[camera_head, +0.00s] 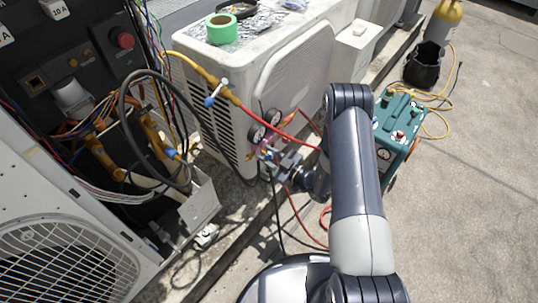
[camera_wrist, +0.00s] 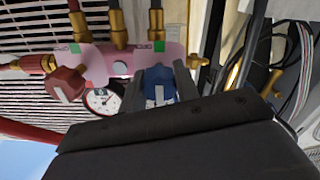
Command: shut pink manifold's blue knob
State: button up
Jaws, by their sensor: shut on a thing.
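The pink manifold (camera_wrist: 105,64) spans the upper part of the wrist view, with brass fittings and hoses on it. Its blue knob (camera_wrist: 158,84) sits between the two fingers of my gripper (camera_wrist: 158,92), which is shut on it. The manifold's red knob (camera_wrist: 67,84) is to the left, apart from the fingers. In the head view the manifold (camera_head: 262,147) is at the front of the white condenser, mostly hidden by its gauges and my gripper (camera_head: 284,160). The blue knob cannot be made out clearly there.
The white condenser (camera_head: 290,75) stands behind, with green tape (camera_head: 221,28) on top. An open electrical panel with loose wires (camera_head: 80,60) is at left. A teal machine (camera_head: 398,128) stands right of my arm. Red, yellow and black hoses run around the manifold.

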jog(key=shift+f, duration=0.1)
dwell(0.4)
jog(key=o, duration=1)
jog(key=p+v, duration=0.1)
jog(key=v, duration=0.9)
jog(key=shift+s+d, duration=0.3)
jog(key=b+x, duration=0.1)
jog(key=x, duration=1)
jog(key=shift+d, duration=0.1)
